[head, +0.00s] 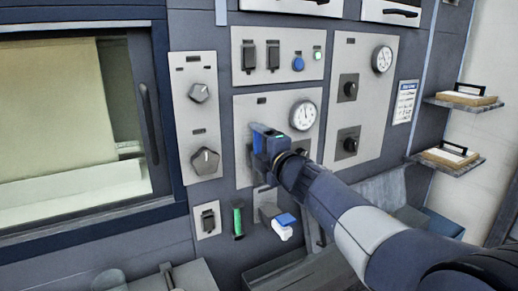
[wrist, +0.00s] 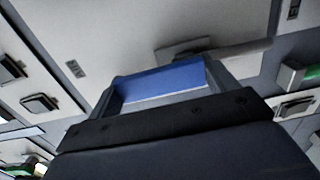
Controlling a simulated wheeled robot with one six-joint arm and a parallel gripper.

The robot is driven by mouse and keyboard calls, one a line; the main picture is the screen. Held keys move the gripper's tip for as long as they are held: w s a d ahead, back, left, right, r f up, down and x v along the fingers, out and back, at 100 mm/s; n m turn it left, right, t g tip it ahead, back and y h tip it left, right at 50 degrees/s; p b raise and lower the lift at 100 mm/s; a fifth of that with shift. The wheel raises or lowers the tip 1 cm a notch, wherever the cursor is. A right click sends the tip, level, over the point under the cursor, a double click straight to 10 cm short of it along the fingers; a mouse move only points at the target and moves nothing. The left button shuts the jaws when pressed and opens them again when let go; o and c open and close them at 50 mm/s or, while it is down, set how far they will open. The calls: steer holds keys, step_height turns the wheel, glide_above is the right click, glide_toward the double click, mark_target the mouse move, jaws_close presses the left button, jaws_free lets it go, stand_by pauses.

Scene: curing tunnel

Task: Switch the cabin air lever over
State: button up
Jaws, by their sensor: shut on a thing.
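My gripper (head: 259,141) is at the left side of the middle panel (head: 243,107), in front of the wall, and hides what is behind it. In the wrist view, a grey lever (wrist: 245,48) on a small plate (wrist: 183,46) runs toward the right, just beyond my gripper (wrist: 165,80). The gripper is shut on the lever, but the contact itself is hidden. A blue face shows between the two grey fingers. I cannot read which label belongs to this lever.
A round gauge (head: 303,115) sits right of my gripper. Dark knobs (head: 205,161) are on the left panel. Below are a green handle (head: 238,222), a switch (head: 208,219) and a blue-and-white part (head: 284,226). A window (head: 75,110) is at left, shelves (head: 462,100) at right.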

steer(key=o, duration=1.3)
steer(key=v, duration=1)
steer(key=shift+s+d, duration=0.25)
steer(key=shift+s, duration=0.1)
steer(key=shift+w, duration=0.1)
steer(key=x, duration=1)
steer(key=shift+w+a, duration=0.3)
